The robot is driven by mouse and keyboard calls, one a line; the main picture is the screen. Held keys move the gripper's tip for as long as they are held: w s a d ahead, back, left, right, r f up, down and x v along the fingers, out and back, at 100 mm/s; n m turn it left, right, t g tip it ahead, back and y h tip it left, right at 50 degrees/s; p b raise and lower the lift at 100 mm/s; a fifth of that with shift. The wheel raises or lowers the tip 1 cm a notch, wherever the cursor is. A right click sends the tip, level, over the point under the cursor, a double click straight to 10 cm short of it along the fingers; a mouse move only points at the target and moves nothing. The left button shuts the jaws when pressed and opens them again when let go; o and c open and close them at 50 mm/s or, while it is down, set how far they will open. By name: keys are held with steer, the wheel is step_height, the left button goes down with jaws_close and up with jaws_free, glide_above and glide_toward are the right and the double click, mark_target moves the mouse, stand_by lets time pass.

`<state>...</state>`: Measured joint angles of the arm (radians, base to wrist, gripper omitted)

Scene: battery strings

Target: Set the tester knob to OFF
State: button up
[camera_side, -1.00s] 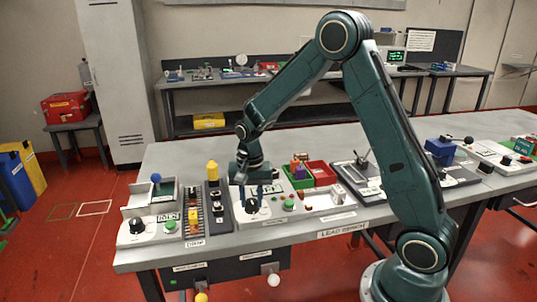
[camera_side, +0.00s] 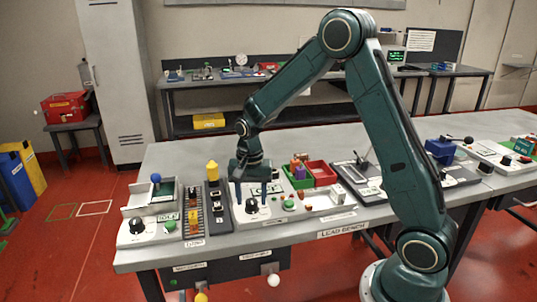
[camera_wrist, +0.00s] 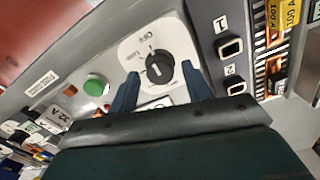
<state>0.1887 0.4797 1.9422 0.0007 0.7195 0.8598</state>
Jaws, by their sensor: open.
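The tester knob (camera_wrist: 159,70) is a black round dial on a white plate with printed markings, OFF among them, in the wrist view. Its white pointer line is visible, but I cannot tell which marking it is set to. In the side view the knob (camera_side: 251,206) sits on the grey tester panel near the bench front. My gripper (camera_side: 251,196) is open, pointing down over the knob. In the wrist view its two blue fingers (camera_wrist: 162,92) stand apart on either side of the knob's near side. I cannot tell whether they touch it.
A green button (camera_wrist: 95,87) is beside the knob plate. A dark module with sockets marked 1 and 2 (camera_wrist: 230,65) stands on the other side. In the side view, a yellow piece (camera_side: 212,171) rises left of my gripper, and green and red bins (camera_side: 320,173) lie behind right.

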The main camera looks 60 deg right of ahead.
mark_target(252, 202)
steer(key=shift+r, duration=1.35)
steer(key=shift+s+a+r, duration=0.2)
steer(key=shift+r, duration=0.3)
steer(key=s+a+r+n+t, duration=0.1)
steer(key=s+a+r+n, duration=0.15)
steer(key=s+r, duration=0.3)
steer(key=s+a+r+n+t, duration=0.2)
steer(key=s+r+n, duration=0.25)
steer(key=r, duration=0.25)
steer(key=s+a+r+n+t, duration=0.1)
steer(key=s+n, duration=0.1)
steer(key=s, duration=0.4)
steer(key=s+a+r+n+t, duration=0.1)
steer(key=s+a+n, duration=0.1)
steer(key=s, duration=0.5)
steer(key=shift+s+r+n+t, duration=0.2)
steer(key=shift+r+n+t, duration=0.15)
steer(key=shift+n, duration=0.15)
